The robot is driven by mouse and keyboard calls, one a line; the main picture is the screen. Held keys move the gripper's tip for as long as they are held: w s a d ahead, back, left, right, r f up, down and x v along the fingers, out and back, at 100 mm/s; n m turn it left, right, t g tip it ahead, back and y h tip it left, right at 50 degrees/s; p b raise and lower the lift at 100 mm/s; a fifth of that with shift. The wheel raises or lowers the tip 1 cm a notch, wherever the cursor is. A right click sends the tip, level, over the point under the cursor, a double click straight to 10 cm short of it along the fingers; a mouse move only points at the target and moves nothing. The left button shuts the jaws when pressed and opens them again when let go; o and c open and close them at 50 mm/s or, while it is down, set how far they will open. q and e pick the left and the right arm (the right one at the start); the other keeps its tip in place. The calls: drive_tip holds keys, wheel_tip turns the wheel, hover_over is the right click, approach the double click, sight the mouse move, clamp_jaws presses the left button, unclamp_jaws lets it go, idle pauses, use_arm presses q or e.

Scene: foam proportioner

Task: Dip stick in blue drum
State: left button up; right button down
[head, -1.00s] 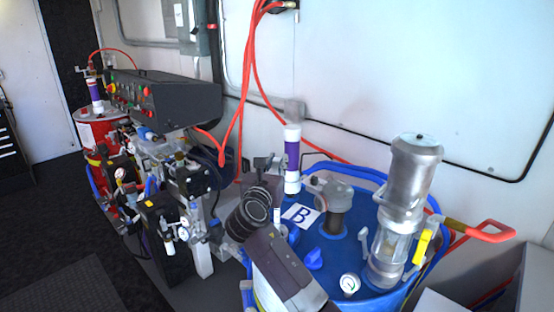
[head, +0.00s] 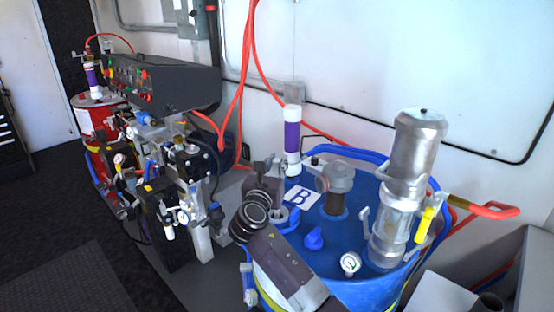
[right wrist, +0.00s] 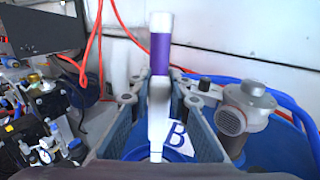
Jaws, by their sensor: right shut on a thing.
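The blue drum (head: 334,236) stands at the right with a white "B" label (head: 302,197) on its lid. My right gripper (head: 284,190) is over the left part of the lid. In the right wrist view a pale, thin stick (right wrist: 157,122) runs down between the fingers of my right gripper (right wrist: 167,98), which is shut on it. The stick's lower end is over a blue ring in the lid (right wrist: 178,155); I cannot tell whether it is inside. The stick is mostly hidden in the head view. My left gripper is out of view.
A white and purple tube (head: 292,140) stands upright on the lid behind my gripper. A grey fitting (head: 336,178), a metal pump (head: 405,185) and a gauge (head: 350,263) also crowd the lid. The proportioner machine (head: 165,165) and a red drum (head: 88,118) are at left.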

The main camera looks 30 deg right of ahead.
drive_tip(key=shift+f+b, duration=1.1)
drive_tip(key=shift+f, duration=1.4)
wheel_tip(320, 180, up, 12)
drive_tip(key=p, duration=1.3)
wheel_tip(320, 180, up, 3)
drive_tip(key=p, duration=0.2)
drive_tip(key=shift+p, duration=0.4)
wheel_tip(320, 180, up, 11)
drive_tip(key=shift+r, duration=0.2)
drive_tip(key=shift+f, duration=0.1)
